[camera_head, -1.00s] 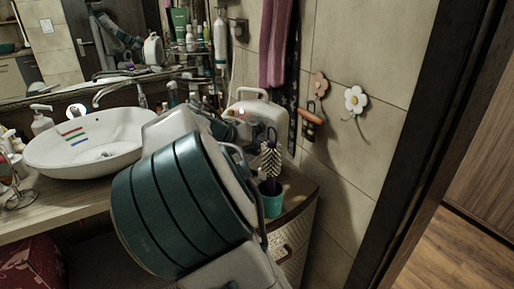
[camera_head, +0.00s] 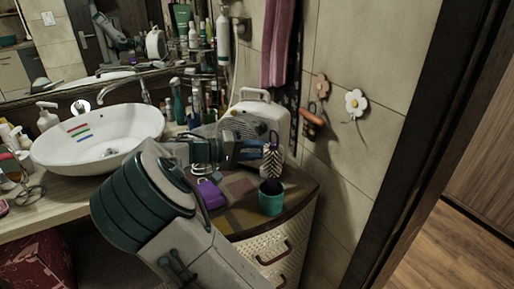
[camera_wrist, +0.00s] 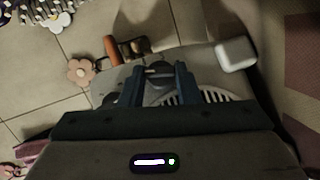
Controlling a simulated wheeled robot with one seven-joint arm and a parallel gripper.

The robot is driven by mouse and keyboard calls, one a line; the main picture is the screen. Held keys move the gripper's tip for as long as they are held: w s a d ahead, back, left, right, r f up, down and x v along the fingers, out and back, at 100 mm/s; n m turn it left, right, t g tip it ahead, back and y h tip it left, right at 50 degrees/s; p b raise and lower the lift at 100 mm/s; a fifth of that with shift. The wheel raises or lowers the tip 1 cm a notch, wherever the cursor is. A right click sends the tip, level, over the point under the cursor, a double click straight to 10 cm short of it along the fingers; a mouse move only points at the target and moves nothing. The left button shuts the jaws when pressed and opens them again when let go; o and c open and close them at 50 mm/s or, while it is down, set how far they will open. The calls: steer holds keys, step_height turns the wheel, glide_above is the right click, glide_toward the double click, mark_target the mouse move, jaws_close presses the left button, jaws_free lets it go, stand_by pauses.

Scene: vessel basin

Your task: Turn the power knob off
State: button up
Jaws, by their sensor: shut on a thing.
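The white heater (camera_head: 265,113) with a round grille and a top handle stands at the back of the counter, against the tiled wall. In the wrist view its pale body (camera_wrist: 118,72) and slotted grille show behind my fingers. A dark round knob (camera_wrist: 158,71) on it sits between the two blue fingertips of my gripper (camera_wrist: 159,80). My gripper is shut on this knob. In the head view my gripper (camera_head: 262,150) reaches in front of the heater, and the knob is hidden there. I cannot read the knob's setting.
A teal cup (camera_head: 271,203) with a brush (camera_head: 272,160) stands close to my gripper, near the counter's right edge. A purple object (camera_head: 207,193) lies on the counter. The white basin (camera_head: 95,140) is at left. Several bottles (camera_head: 195,102) stand behind my arm.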

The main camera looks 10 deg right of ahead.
steer(key=shift+f+n+h, duration=0.1)
steer(key=shift+n+h, duration=0.3)
stand_by(0.3)
steer(key=o, duration=1)
steer(key=shift+c, duration=0.2)
